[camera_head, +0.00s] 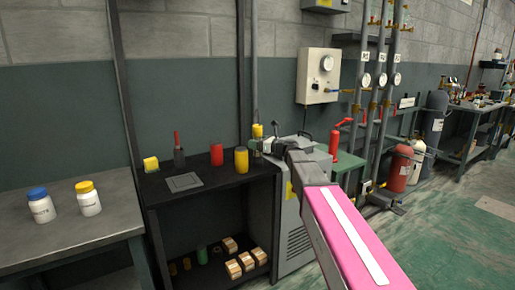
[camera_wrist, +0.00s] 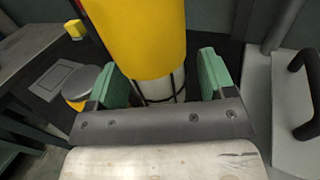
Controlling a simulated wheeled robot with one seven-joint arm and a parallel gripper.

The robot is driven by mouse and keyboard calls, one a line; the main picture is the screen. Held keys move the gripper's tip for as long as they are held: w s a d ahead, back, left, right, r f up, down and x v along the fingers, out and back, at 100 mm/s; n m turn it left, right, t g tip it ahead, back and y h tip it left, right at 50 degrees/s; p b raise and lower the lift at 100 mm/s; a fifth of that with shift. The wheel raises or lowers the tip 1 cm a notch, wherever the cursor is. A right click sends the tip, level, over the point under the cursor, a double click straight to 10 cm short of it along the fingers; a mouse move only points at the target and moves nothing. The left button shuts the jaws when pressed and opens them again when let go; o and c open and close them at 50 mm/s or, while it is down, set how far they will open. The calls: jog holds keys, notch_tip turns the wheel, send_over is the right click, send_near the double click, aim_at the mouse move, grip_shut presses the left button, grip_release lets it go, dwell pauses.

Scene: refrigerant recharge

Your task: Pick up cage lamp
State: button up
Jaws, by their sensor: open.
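The cage lamp has a yellow upper part (camera_wrist: 143,35) with a pale cylinder in thin dark cage bars below it. In the wrist view it stands between the two green fingers of my gripper (camera_wrist: 160,82), which is open, with a visible gap at least on the right side. The lamp's lower end is hidden behind the gripper body. In the head view the lamp's yellow top (camera_head: 257,131) shows at the right end of the black shelf, beside my gripper (camera_head: 259,147). The lamp looks upright there.
A grey cabinet (camera_head: 297,235) with a dark handle (camera_wrist: 304,95) stands close on the right.

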jog(key=c, duration=1.2)
